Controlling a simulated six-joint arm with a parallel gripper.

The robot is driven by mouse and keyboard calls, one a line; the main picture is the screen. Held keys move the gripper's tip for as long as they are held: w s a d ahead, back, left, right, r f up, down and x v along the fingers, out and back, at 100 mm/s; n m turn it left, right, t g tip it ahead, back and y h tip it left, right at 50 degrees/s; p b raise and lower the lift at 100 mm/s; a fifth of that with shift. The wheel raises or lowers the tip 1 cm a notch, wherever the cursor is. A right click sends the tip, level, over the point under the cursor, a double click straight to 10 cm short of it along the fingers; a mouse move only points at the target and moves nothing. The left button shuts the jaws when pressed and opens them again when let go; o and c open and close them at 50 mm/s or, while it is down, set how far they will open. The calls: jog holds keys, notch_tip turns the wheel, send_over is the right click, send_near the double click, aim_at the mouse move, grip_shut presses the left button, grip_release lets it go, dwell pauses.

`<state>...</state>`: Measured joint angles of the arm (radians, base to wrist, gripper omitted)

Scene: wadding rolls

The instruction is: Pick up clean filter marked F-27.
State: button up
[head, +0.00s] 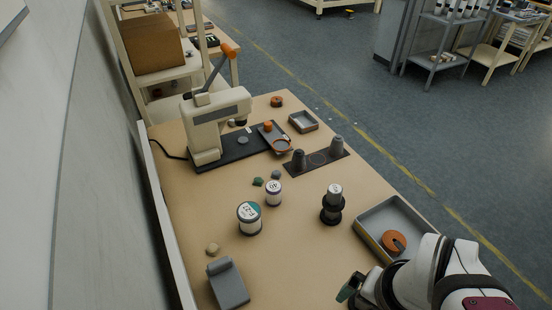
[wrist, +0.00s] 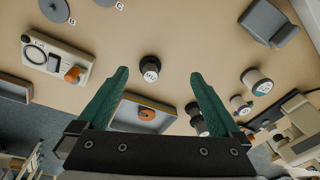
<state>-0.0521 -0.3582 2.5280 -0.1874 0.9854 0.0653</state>
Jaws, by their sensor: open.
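A white roll with a teal band and dark base (head: 249,217) stands upright on the table; its small label seems to read F-27, though I cannot be sure. It also shows in the wrist view (wrist: 257,82), right of my fingers. A smaller white roll with a purple band (head: 273,192) stands just behind it. A white-topped roll on a black spool (head: 335,190) stands farther right. Another dark-rimmed, white-faced roll (wrist: 150,68) shows between my fingertips, farther off; its label is unclear. My gripper (wrist: 160,76) is open and empty, above the table's near end (head: 350,287).
A grey tray (head: 374,217) with an orange slotted disc (head: 394,242) lies beside my arm. A grey angled holder (head: 229,285) stands at the near left. A beige press (head: 217,120) and a dark plate with two grey cups (head: 316,160) stand farther back. Mid-table has free room.

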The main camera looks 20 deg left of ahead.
aim_at(251, 217)
jog(key=w+a+f+n+t+y, duration=0.1)
jog(key=w+a+f+n+t, duration=0.25)
jog(key=w, duration=0.55)
jog(key=w+a+f+n+t+y, duration=0.1)
jog(key=w+a+f+n+t, duration=0.15)
jog(key=w+a+f, duration=0.45)
jog(key=a+f+n+y, duration=0.1)
jog(key=a+n+y, duration=0.1)
jog(key=a, duration=0.2)
jog(key=w+a+f+n+t+y, duration=0.1)
jog(key=a+n+y, duration=0.2)
jog(key=a, duration=0.2)
jog(key=a+f+n+y, duration=0.1)
jog(key=a+n+y, duration=0.1)
jog(key=a, duration=0.3)
jog(key=shift+w+f, duration=0.25)
jog(key=shift+f, duration=0.05)
jog(key=x, duration=0.7)
jog(key=shift+w+a+r, duration=0.1)
jog(key=shift+a+r, duration=0.05)
jog(key=shift+r, duration=0.05)
jog(key=c, duration=1.3)
jog(key=shift+c, duration=0.2)
